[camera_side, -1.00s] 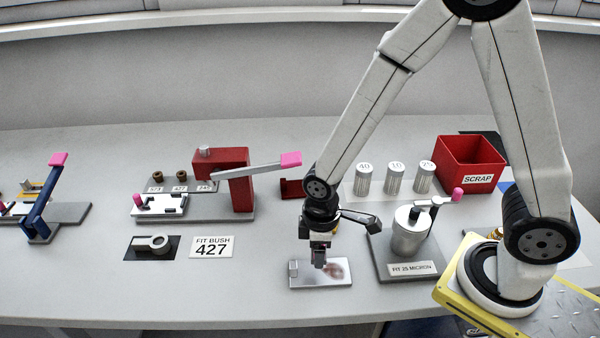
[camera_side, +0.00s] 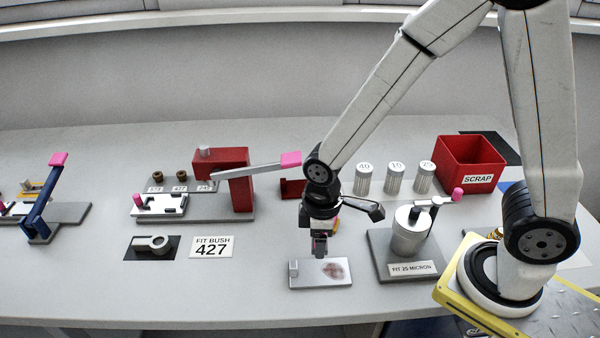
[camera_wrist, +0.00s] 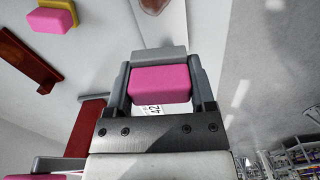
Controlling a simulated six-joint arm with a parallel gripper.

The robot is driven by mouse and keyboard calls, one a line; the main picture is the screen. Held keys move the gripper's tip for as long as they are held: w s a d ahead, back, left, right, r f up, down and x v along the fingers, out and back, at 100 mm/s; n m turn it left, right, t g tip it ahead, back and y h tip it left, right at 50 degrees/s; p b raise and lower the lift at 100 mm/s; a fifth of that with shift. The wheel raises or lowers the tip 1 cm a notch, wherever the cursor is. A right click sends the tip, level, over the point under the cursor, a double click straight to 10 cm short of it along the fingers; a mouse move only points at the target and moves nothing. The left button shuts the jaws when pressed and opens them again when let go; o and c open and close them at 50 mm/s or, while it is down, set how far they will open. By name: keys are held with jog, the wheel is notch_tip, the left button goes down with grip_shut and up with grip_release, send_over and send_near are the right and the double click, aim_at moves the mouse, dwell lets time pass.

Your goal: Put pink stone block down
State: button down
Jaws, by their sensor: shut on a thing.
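The pink stone block (camera_wrist: 160,84) sits between the two fingers of my gripper (camera_wrist: 160,90) in the wrist view, with a grey part along its far side. In the side view my gripper (camera_side: 320,248) is shut on it, pointing down above the back part of a flat metal plate (camera_side: 322,282). The block is small and dark there, and the gap to the plate is hard to judge. The plate has a reddish-brown smear (camera_side: 333,270) and a small raised block at its left end.
A second pink block on a yellow base (camera_wrist: 48,16) shows in the wrist view. Left stands a red press (camera_side: 236,180) with a pink-ended lever (camera_side: 291,159). Right are a canister fixture (camera_side: 410,235), several labelled cylinders (camera_side: 394,178) and a red scrap bin (camera_side: 470,165). The bench front-left is clear.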

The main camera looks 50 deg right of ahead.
jog(key=shift+s+a+r+n, duration=0.5)
jog(key=shift+s+a+r, duration=1.55)
jog(key=shift+a, duration=1.2)
send_over(249, 286)
jog(key=s, duration=0.1)
jog(key=f, duration=0.8)
jog(key=shift+s+d+f, duration=0.1)
jog(key=shift+d+f, duration=0.25)
jog(key=shift+f, duration=0.05)
jog(key=shift+w+a+f, duration=0.15)
jog(key=shift+w+f, duration=0.2)
jog(key=shift+f, duration=0.1)
jog(key=shift+w+a+f, duration=0.15)
jog(key=shift+w+f, duration=0.1)
jog(key=shift+f, duration=1.6)
jog(key=shift+f, duration=0.1)
